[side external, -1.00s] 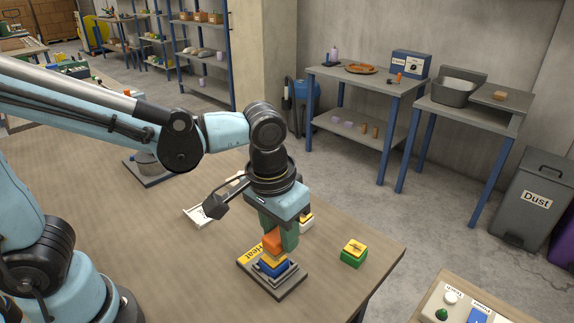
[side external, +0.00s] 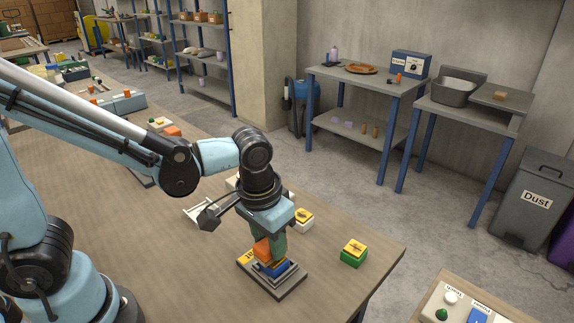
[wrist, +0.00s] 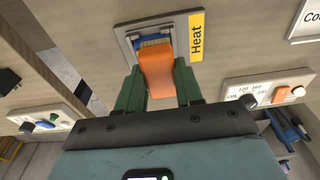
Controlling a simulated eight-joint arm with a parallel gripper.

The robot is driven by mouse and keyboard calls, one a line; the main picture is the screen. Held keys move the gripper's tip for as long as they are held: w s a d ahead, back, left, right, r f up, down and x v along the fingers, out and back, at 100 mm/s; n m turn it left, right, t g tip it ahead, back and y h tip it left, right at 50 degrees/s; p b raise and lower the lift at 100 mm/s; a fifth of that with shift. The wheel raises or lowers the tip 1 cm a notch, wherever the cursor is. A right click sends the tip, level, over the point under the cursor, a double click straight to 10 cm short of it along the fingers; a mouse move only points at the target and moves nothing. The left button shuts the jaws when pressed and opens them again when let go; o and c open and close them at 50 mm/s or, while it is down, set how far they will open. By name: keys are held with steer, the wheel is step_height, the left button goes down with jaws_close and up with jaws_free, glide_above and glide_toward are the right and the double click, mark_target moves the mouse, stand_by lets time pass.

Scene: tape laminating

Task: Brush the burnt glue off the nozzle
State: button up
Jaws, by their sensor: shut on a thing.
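My gripper (side external: 268,245) has green fingers and is shut on an orange block (side external: 262,249). The orange block also shows between the fingers in the wrist view (wrist: 157,75). Its lower end meets a blue part (side external: 273,269) on a dark square plate (side external: 290,287) with a yellow "Heat" label (wrist: 197,38). The blue part shows just past the orange block in the wrist view (wrist: 152,42). The gripper is tilted. I cannot tell a separate nozzle or burnt glue, and the fingers and orange block hide part of the blue part.
A green block with a yellow top (side external: 353,253) sits to the right of the plate, near the table edge. A white block with a yellow top (side external: 303,221) stands behind the gripper. A white frame (side external: 200,212) lies to the left. The table front left is bare.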

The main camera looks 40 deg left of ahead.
steer(key=shift+d, duration=1.25)
steer(key=shift+d+r, duration=0.15)
step_height(320, 180, up, 8)
steer(key=s+a+f, duration=0.3)
steer(key=s+a, duration=0.1)
steer(key=a, duration=0.2)
steer(key=w+a+f, duration=0.1)
steer(key=a+f, duration=0.1)
steer(key=a, duration=0.1)
steer(key=w+a+f, duration=0.1)
steer(key=a+f, duration=0.1)
steer(key=a, duration=0.2)
steer(key=w+a+f, duration=0.2)
steer(key=a, duration=0.1)
steer(key=shift+w+a+f, duration=0.1)
steer(key=shift+a+f, duration=0.15)
steer(key=shift+a, duration=0.05)
steer(key=shift+a+f, duration=0.15)
steer(key=shift+f, duration=1.95)
